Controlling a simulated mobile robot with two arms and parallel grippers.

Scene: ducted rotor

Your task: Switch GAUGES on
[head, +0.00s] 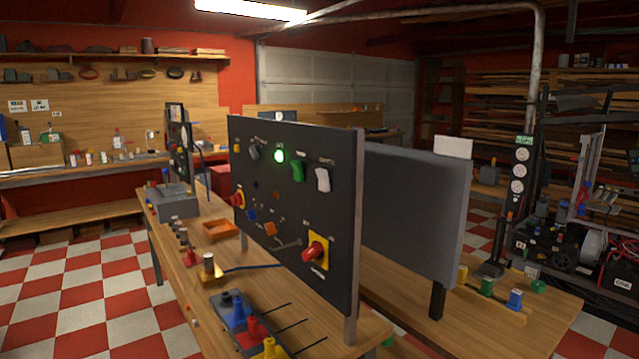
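A dark upright control panel (345,215) stands on the wooden bench in the middle of the head view, seen at an angle. Its upper row holds a grey switch (254,152), a lit green lamp (279,156), a green switch (298,171) and a white switch (322,179). The labels are too small to read, so I cannot tell which control is GAUGES. A column of round white gauges (519,170) stands at the right. Neither gripper shows.
The bench (205,285) carries an orange tray (220,229), a grey box (178,205) and a block with blue, red and yellow levers (247,325). A grey board (412,210) stands behind the panel. Checkered floor (90,300) is open at the left.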

